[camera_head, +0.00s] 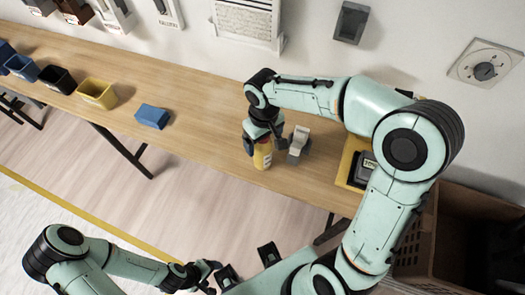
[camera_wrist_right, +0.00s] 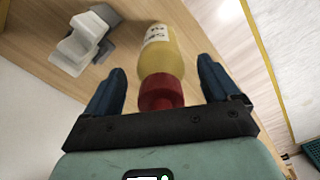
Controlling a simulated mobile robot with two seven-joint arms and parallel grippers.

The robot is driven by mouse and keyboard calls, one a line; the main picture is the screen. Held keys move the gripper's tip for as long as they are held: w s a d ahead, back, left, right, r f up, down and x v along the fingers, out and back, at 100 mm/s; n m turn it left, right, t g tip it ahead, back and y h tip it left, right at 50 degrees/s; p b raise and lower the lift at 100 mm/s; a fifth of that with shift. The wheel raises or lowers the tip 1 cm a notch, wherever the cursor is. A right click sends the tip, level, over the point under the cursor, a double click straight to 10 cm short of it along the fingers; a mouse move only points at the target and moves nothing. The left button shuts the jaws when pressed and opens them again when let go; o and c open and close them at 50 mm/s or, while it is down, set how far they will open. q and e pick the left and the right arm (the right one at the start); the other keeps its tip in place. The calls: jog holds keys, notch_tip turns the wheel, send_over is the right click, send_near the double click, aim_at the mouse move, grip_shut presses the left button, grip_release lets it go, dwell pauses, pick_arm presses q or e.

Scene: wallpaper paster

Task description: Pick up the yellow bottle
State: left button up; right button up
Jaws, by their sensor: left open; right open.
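The yellow bottle (camera_head: 263,159) stands near the front edge of the wooden table (camera_head: 205,110). In the right wrist view the bottle (camera_wrist_right: 161,55) has a pale label and a red cap (camera_wrist_right: 160,91). My right gripper (camera_head: 262,138) is at the top of the bottle and partly hides it in the head view. In the right wrist view its two dark blue fingers (camera_wrist_right: 160,85) are open, one on each side of the cap, with gaps between. My left gripper (camera_head: 210,277) is open and empty, low in the head view, away from the table.
A grey and white object (camera_head: 298,143) stands close to the right of the bottle. A blue block (camera_head: 152,116), a yellow bin (camera_head: 97,93) and dark bins (camera_head: 57,79) are further left. A yellow-edged item (camera_head: 352,160) is at right, beside a brown crate (camera_head: 415,240).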

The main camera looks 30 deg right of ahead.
jog(key=shift+f, duration=0.15)
jog(key=c, duration=1.5)
grip_shut()
jog(key=shift+w, duration=0.1)
